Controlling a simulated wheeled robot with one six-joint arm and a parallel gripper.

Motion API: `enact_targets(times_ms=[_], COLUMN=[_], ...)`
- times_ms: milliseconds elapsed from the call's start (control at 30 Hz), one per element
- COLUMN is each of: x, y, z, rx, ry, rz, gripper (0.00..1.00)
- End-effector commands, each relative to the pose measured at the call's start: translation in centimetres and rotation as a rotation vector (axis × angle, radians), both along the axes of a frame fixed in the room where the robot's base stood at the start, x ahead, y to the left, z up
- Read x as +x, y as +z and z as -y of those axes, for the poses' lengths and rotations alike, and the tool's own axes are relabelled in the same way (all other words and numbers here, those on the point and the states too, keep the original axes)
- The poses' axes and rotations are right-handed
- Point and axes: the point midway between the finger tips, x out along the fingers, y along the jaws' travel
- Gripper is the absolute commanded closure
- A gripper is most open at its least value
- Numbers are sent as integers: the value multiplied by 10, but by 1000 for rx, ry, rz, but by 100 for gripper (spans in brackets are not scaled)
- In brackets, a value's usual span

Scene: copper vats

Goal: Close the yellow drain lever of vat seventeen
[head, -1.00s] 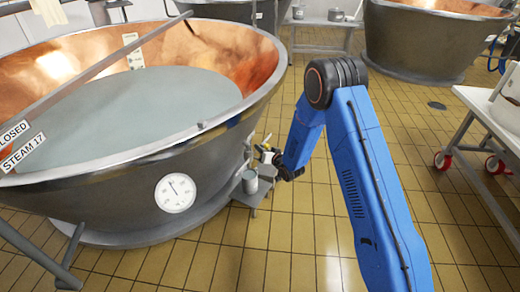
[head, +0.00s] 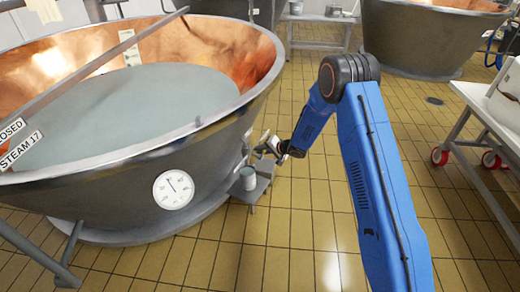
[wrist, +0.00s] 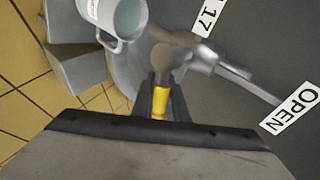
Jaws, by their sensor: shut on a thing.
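Vat seventeen (head: 110,195) is the large steel vat with a copper inside at the left of the head view, filled with pale liquid. Its drain valve (wrist: 195,55) shows in the wrist view, with a "17" tag (wrist: 208,15) and an "OPEN" tag (wrist: 292,110) beside it. The yellow drain lever (wrist: 160,103) points from the valve toward the wrist camera. My gripper (wrist: 161,92) is shut on the lever, with a finger on each side of it. In the head view my gripper (head: 268,147) is at the vat's lower right side, and the lever is hard to see.
A mug (wrist: 115,18) stands on a small stand (head: 252,190) close by the valve. A dial (head: 173,189) is on the vat's front. A white table on red casters (head: 470,105) stands at the right. The tiled floor between is clear.

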Motion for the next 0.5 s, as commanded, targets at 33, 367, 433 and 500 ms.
enact_targets(times_ms=[33,367,433,500], x=[3,1,0,0], y=[-1,-9,-10,-11], z=[1,1,0,0], rx=[13,80,87,94], ry=[-2,-5,-4,-6], rz=[-24,-172,-190,-202], gripper=[100,100,100,100])
